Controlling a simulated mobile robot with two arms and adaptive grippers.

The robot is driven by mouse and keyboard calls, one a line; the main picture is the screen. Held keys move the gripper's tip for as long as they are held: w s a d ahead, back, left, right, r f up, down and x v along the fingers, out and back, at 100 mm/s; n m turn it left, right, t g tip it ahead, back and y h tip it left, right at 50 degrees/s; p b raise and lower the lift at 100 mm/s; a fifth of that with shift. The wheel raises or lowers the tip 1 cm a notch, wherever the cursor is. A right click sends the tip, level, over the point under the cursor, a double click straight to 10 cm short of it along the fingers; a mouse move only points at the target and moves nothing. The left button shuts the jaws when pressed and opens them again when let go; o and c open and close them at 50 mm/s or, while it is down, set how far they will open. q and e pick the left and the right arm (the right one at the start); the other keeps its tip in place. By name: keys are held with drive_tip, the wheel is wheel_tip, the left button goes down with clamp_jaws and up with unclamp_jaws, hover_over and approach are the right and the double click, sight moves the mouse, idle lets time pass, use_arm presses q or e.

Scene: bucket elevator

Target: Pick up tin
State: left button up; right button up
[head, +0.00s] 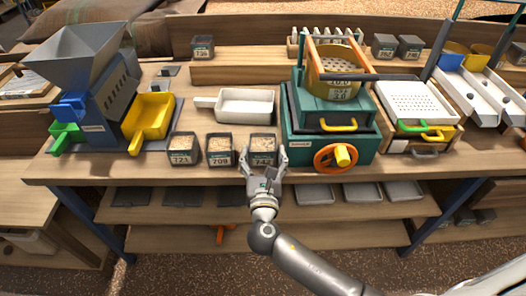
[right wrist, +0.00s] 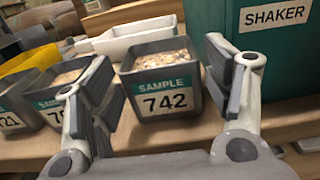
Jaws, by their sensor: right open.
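The dark square sample tin labelled 742 (head: 263,146) stands upright on the bench, filled with pale grainy material. In the right wrist view the same tin 742 (right wrist: 162,82) sits between the fingers, slightly beyond their tips. My right gripper (head: 263,161) is open and faces the front of this tin; it also shows in the right wrist view (right wrist: 165,85). Two similar filled tins, 709 (head: 219,150) and 721 (head: 183,149), stand to its left. My left gripper is not in view.
The teal shaker (head: 318,130) with an orange handwheel (head: 325,160) stands close right of tin 742. A white scoop tray (head: 245,106) lies behind the tins. A yellow tray (head: 151,116) and blue-grey hopper machine (head: 82,80) are at the left. Shelves run below the bench.

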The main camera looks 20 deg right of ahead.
sight(263, 135)
drive_tip(key=x, duration=0.5)
drive_tip(key=shift+f, duration=0.1)
drive_tip(key=c, duration=0.9)
